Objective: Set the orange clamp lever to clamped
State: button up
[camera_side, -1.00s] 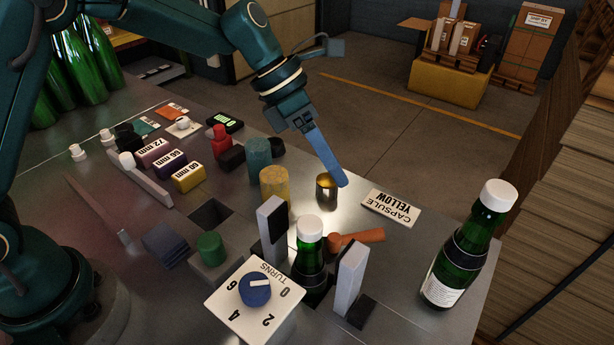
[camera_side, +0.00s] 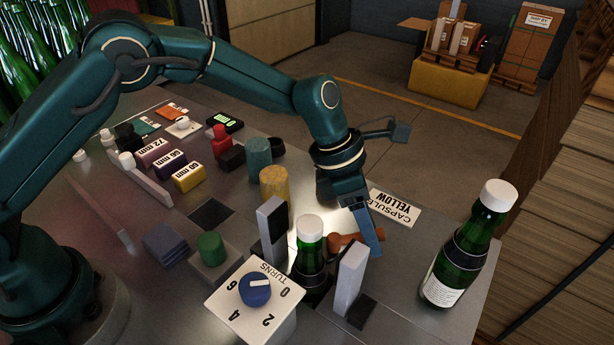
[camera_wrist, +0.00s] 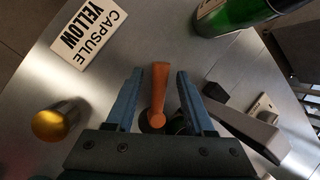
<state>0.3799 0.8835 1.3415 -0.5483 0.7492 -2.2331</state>
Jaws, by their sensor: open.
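The orange clamp lever (camera_side: 342,240) lies low beside the bottle in the clamp, and its outer end is partly behind my gripper in the side view. My gripper (camera_side: 374,250) points down over the lever's end. In the wrist view my gripper (camera_wrist: 157,90) is open, with one blue finger on each side of the orange lever (camera_wrist: 159,88) and a gap on both sides. The green bottle with a white cap (camera_side: 310,245) stands upright between two grey clamp jaws (camera_side: 350,275) (camera_side: 272,230).
A second bottle (camera_side: 462,245) stands at the right; it also shows in the wrist view (camera_wrist: 235,15). The yellow capsule sign (camera_side: 396,208) lies behind the lever. A gold capsule (camera_wrist: 56,121) is left of my gripper in the wrist view. The turns dial (camera_side: 255,290) is in front.

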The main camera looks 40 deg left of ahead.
grip_shut()
jog(key=shift+r, duration=0.1)
dwell(1.2)
